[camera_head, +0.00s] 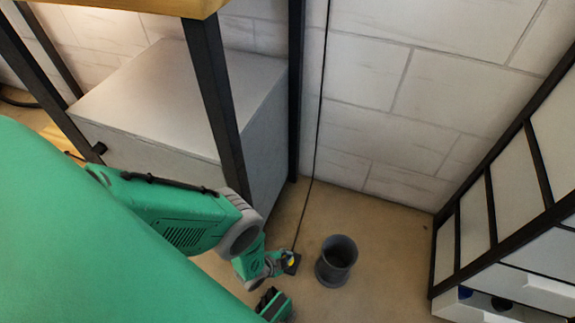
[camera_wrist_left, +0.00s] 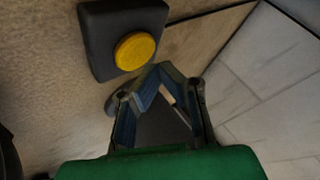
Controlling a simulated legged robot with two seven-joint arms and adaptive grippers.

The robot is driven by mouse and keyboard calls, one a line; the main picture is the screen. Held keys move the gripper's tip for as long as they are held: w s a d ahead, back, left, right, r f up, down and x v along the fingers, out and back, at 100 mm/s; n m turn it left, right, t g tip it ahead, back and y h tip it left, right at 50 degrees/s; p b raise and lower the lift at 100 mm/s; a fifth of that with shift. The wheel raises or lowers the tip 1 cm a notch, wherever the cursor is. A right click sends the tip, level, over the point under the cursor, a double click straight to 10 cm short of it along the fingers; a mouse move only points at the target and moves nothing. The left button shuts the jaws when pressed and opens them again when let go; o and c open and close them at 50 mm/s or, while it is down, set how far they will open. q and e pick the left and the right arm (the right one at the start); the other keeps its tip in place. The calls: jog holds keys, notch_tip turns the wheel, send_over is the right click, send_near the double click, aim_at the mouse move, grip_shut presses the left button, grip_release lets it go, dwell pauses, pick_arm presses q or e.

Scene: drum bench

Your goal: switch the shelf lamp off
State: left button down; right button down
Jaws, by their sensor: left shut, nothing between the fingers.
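A small dark switch box with a round yellow button (camera_head: 291,261) hangs at the lower end of a thin black cord (camera_head: 318,110). In the left wrist view the yellow button (camera_wrist_left: 136,50) shows large on the face of the dark box (camera_wrist_left: 98,42). My left gripper (camera_head: 281,263) is right beside the box. In the left wrist view its fingertips (camera_wrist_left: 160,69) meet, empty, just below and right of the button. I cannot tell if they touch it. The lamp is not in view.
A dark grey bucket (camera_head: 336,260) stands on the floor just right of the switch. A grey box (camera_head: 180,90) sits under a wood-topped bench with black legs (camera_head: 215,95). A black-framed white unit (camera_head: 510,200) is at right. Pale block wall (camera_head: 390,90) is behind.

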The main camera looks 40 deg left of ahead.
pick_arm(q)
jog(key=shift+f, duration=0.1)
jog(key=shift+f, duration=0.3)
jog(key=shift+f, duration=0.5)
dwell(0.4)
jog(key=shift+r+p, duration=0.85)
jog(key=shift+r, duration=0.15)
jog(key=shift+r, duration=0.1)
notch_tip(320, 180, up, 6)
jog(key=p, duration=0.5)
